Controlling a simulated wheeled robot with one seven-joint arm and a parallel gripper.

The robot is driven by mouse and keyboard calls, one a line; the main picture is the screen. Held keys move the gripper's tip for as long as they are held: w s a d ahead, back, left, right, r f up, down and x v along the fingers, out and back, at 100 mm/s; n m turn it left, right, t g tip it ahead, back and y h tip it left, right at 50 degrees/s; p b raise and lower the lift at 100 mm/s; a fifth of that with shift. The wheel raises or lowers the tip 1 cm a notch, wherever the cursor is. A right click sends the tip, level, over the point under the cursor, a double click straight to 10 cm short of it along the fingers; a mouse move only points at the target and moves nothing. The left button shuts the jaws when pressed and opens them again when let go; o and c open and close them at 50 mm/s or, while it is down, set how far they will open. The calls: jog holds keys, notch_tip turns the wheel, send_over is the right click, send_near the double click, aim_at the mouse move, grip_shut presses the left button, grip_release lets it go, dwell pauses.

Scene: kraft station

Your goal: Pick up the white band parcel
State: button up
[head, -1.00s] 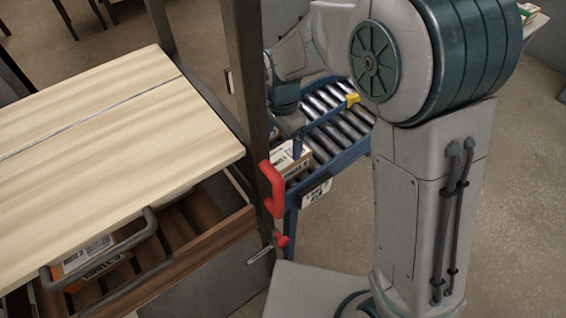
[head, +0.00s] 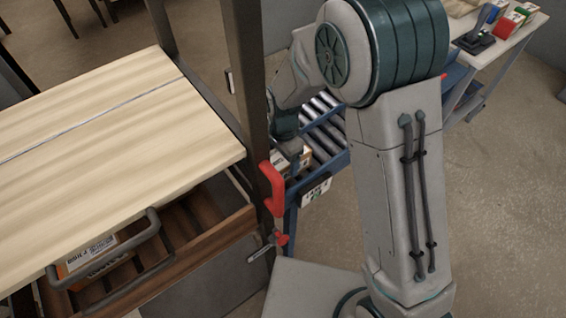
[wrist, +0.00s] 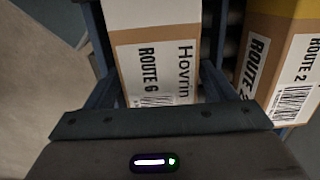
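The white band parcel (wrist: 155,70) is a brown carton with a white top and a "ROUTE 6" label. It fills the middle of the wrist view. My gripper (wrist: 160,68) is open, with one finger at each side of the parcel's near end. The gaps look narrow, and I cannot tell whether either finger touches. In the head view my gripper (head: 290,146) is down over parcels (head: 303,158) at the near end of the roller conveyor. My arm hides much of them there.
A yellow-banded "ROUTE 2" parcel (wrist: 282,62) stands close to the right of my gripper. The blue roller conveyor (head: 335,160) has a red clamp (head: 272,190) and post (head: 250,90) at its left. A wooden table (head: 110,135) and open drawer (head: 185,245) with a carton stand left.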

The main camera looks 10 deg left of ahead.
jog(key=c, duration=0.9)
jog(key=shift+o, duration=0.2)
jog(key=shift+r, duration=0.2)
